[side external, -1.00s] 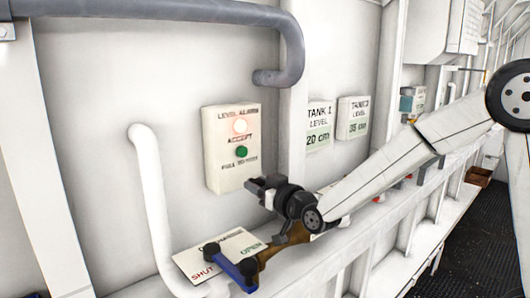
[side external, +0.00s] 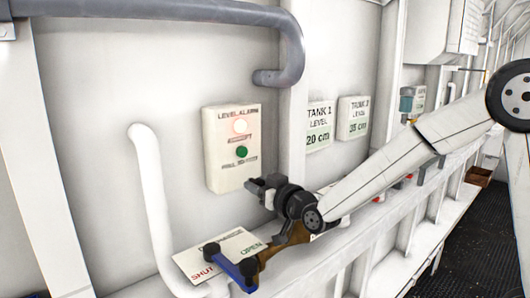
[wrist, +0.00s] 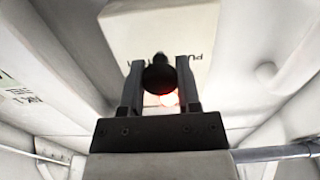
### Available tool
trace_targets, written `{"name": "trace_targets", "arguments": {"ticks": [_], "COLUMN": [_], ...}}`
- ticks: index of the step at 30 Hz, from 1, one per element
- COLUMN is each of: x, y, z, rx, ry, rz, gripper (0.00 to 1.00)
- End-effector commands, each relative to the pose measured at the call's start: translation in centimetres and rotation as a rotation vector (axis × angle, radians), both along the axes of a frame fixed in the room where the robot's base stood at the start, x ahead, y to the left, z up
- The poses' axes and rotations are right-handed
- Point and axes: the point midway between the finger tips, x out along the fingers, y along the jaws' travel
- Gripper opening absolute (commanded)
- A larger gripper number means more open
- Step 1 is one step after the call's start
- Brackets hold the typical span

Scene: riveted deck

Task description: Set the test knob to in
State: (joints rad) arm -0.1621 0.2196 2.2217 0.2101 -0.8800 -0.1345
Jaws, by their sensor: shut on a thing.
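The level alarm box (side external: 229,170) is a cream panel on the white wall, with a glowing reddish lamp and a green button (side external: 242,152). My gripper (side external: 255,186) is at the lower right of this box. In the wrist view, my gripper (wrist: 158,65) has its two fingers on either side of the round black test knob (wrist: 158,77) and is shut on it. The knob stands in front of the box face, by an upside-down "PULL" label. How far it stands out cannot be told. In the side view, my fingers hide the knob.
A white pipe (side external: 153,205) rises left of the box and a grey pipe (side external: 280,76) bends above it. Two tank level signs (side external: 319,126) hang to the right. A SHUT/OPEN plate (side external: 222,250) with a blue lever (side external: 232,264) lies below on the ledge.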

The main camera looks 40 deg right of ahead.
Motion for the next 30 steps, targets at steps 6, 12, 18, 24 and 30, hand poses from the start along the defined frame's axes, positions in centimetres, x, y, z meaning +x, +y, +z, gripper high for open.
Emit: {"name": "trace_targets", "arguments": {"ticks": [6, 12, 18, 24, 30], "x": [0.7, 2.7, 3.5, 3.6, 3.5], "y": [0.0, 0.0, 0.0, 0.0, 0.0], "z": [0.1, 0.1, 0.2, 0.2, 0.1], "rx": [0.0, 0.0, 0.0, 0.0, 0.0], "ry": [-0.002, -0.004, -0.005, -0.006, -0.004], "rz": [0.0, -0.001, -0.001, -0.001, -0.001], "gripper": [0.0, 0.0, 0.0, 0.0, 0.79]}}
